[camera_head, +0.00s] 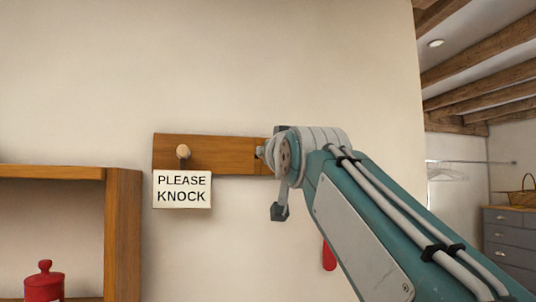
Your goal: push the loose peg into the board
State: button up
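A brown wooden board (225,155) is fixed level on the pale wall. One light, round-ended peg (183,151) sticks out near its left end. My gripper (276,170) is at the board's right part, in front of it or against it. The wrist and arm cover the board's right end. I see no other peg; a loose one may be hidden behind my gripper. A dark tip (279,212) of the gripper hangs below the board's lower edge. Whether the gripper is open or shut, or touches anything, is not clear.
A white "PLEASE KNOCK" sign (182,190) hangs below the left peg. A wooden shelf (122,235) stands at the left, with a red lidded jar (44,282). Something red (329,255) shows behind my arm. The wall above the board is clear.

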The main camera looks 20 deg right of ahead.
aim_at(254, 156)
jog(key=shift+w, duration=1.6)
jog(key=shift+w+d, duration=0.3)
jog(key=shift+w, duration=0.25)
jog(key=shift+w+d, duration=0.25)
jog(key=shift+w, duration=0.4)
jog(key=shift+a, duration=0.3)
jog(key=shift+d+r, duration=0.1)
jog(key=shift+d, duration=0.2)
jog(key=shift+a, duration=0.15)
jog(key=shift+w, duration=1.5)
